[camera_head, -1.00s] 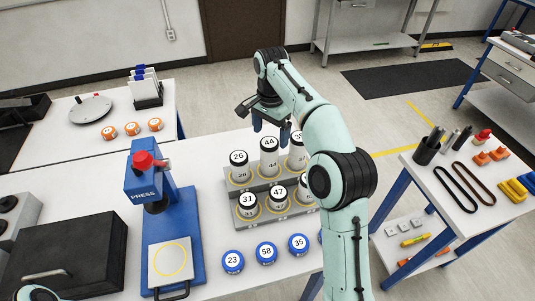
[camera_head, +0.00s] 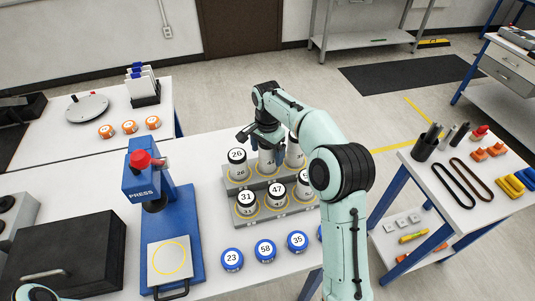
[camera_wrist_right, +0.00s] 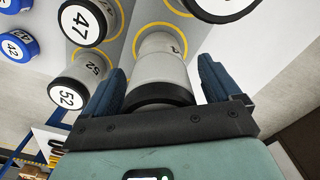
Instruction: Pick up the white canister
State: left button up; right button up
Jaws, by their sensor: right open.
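Several white canisters with black, numbered tops stand upright in a grey two-step rack (camera_head: 229,187). The back row has canister 26 (camera_head: 237,170), canister 44 (camera_head: 267,165) and a third canister (camera_head: 296,158) partly behind my arm. The front row has canister 31 (camera_head: 247,209), canister 47 (camera_head: 277,203) and one more partly covered by my arm. My right gripper (camera_head: 264,143) is open at the top of canister 44. In the right wrist view its blue fingers lie on either side of a canister (camera_wrist_right: 160,65), whose top is partly hidden by the gripper. My left gripper is not visible.
Blue numbered pucks (camera_head: 265,251) lie in front of the rack. A blue press (camera_head: 190,220) stands to its left, beside a black box (camera_head: 65,265). Canister 52 (camera_wrist_right: 75,85) stands close by in the right wrist view. A side table (camera_head: 465,205) is at the right.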

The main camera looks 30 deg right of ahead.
jog(key=c, duration=1.3)
jog(key=shift+r, duration=0.1)
